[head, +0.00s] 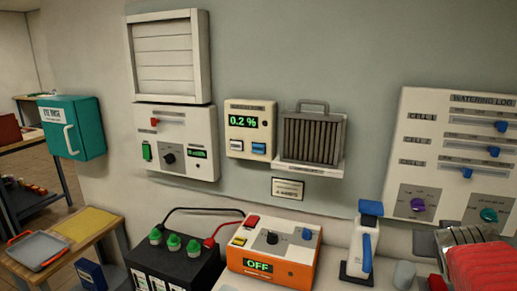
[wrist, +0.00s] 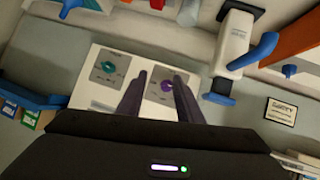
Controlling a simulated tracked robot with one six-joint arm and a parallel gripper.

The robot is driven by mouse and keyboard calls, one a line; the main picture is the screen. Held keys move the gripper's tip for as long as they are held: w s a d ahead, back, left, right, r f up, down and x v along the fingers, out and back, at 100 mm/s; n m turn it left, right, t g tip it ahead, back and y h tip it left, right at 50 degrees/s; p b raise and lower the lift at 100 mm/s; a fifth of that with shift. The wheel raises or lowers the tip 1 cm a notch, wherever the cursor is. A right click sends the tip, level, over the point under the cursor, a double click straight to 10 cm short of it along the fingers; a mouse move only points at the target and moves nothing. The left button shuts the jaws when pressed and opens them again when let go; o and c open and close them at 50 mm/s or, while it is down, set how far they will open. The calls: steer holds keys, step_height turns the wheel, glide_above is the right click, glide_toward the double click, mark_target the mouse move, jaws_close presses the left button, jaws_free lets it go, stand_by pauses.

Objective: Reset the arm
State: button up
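My gripper (wrist: 155,78) shows in the wrist view, its two dark fingers apart with nothing between them. The fingers point toward the watering log panel (wrist: 95,97), whose purple knob (wrist: 166,83) and teal knob (wrist: 108,66) lie beyond the tips. How far off the panel is I cannot tell. In the head view the same panel (head: 455,135) is on the wall at the right. I cannot make out my gripper in the head view.
An orange charger (head: 270,250) reading OFF and a black battery (head: 175,265) stand on the bench. A white and blue dispenser-like device (head: 364,245) stands right of them. A red ribbed object (head: 482,265) fills the lower right. A teal eye wash box (head: 75,128) hangs left.

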steer(key=s+a+f+n+g+y, duration=0.1)
steer(key=s+a, duration=0.3)
steer(key=a, duration=0.5)
steer(key=s+a+f+n+g+y, duration=0.1)
steer(key=s+a+f+n+y, duration=0.1)
steer(key=a, duration=0.8)
steer(key=s+a+f+n+g+y, duration=0.1)
steer(key=s+a+f+y, duration=0.3)
steer(key=a, duration=0.6)
steer(key=s+f+n, duration=0.1)
steer(key=s, duration=0.1)
steer(key=shift+s+g, duration=0.3)
steer(key=shift+s, duration=0.05)
steer(key=shift+f, duration=0.1)
steer(key=shift+o, duration=0.7)
